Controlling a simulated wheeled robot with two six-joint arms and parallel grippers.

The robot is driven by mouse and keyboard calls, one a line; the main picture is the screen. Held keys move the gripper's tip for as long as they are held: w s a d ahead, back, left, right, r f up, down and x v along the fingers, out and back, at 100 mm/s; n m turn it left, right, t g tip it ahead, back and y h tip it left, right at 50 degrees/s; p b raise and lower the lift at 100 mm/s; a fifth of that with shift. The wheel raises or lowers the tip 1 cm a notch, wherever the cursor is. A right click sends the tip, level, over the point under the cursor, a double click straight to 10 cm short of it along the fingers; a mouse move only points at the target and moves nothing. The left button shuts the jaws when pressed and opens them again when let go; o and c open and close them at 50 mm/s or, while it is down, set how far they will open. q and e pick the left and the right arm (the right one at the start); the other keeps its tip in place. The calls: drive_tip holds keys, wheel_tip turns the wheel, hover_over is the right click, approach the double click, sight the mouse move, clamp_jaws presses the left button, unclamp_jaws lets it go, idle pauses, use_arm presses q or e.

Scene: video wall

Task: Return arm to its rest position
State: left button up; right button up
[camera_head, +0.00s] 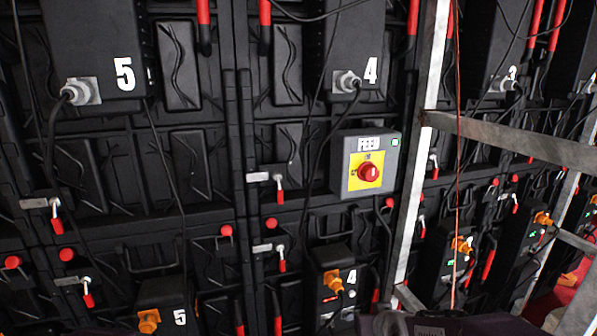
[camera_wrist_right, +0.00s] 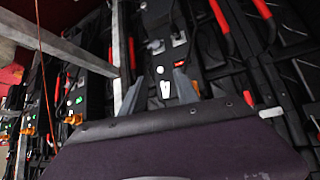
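My right gripper (camera_wrist_right: 159,90) shows in the right wrist view as two grey fingers spread apart with nothing between them. The dark padded part of my right arm fills the bottom of that view. In the head view a piece of my right arm (camera_head: 445,325) shows at the bottom edge, low in front of the wall. My left gripper is not seen in either view. A grey switch box (camera_head: 366,163) with a yellow plate and red rotary knob (camera_head: 369,172) is on the wall, right of centre in the head view.
The video wall's black back carries panels marked 5 (camera_head: 124,74) and 4 (camera_head: 371,71), hanging cables, and red-handled latches (camera_head: 280,190). A metal upright (camera_head: 418,150) and a slanting metal bar (camera_head: 515,140) stand on the right, close to my right arm.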

drive_tip(key=s+d+f+g, duration=0.1)
drive_tip(key=s+f+g, duration=0.35)
drive_tip(key=s, duration=0.35)
drive_tip(key=s+f+g, duration=0.3)
drive_tip(key=s+f, duration=0.2)
drive_tip(key=s, duration=0.4)
wheel_tip(320, 180, up, 19)
drive_tip(key=p, duration=1.9)
drive_tip(key=shift+s+m, duration=0.25)
drive_tip(key=shift+m, duration=0.15)
